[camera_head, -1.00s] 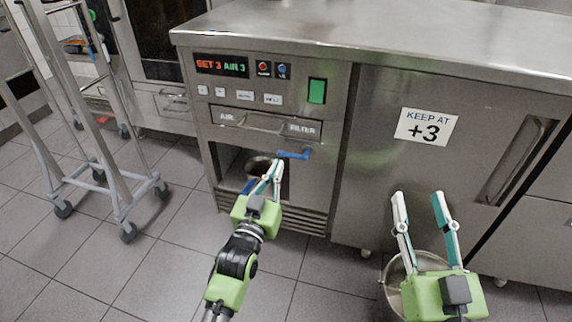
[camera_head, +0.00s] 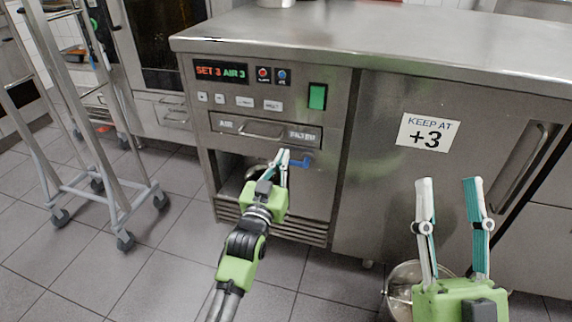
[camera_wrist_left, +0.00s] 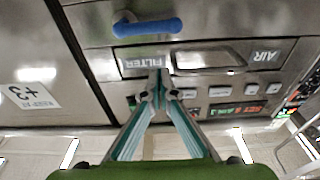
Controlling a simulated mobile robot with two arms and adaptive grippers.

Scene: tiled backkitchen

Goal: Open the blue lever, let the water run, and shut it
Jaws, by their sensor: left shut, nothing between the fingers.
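The blue lever (camera_head: 301,162) sticks out below the filter drawer, beside the open recess of the steel unit. In the left wrist view, which shows the panel upside down, the lever (camera_wrist_left: 147,26) lies roughly level. My left gripper (camera_head: 283,154) is shut and empty, just left of the lever in the head view. Its fingertips (camera_wrist_left: 158,76) show a gap to the lever in the wrist view. Whether they touch anything is unclear. My right gripper (camera_head: 448,181) is open and empty in front of the "+3" door. No running water shows.
A dark round vessel (camera_head: 257,168) sits in the recess, partly hidden by my left gripper. A metal pot (camera_head: 402,283) stands on the floor by my right gripper. A wheeled rack (camera_head: 115,195) stands at left. The tiled floor between is clear.

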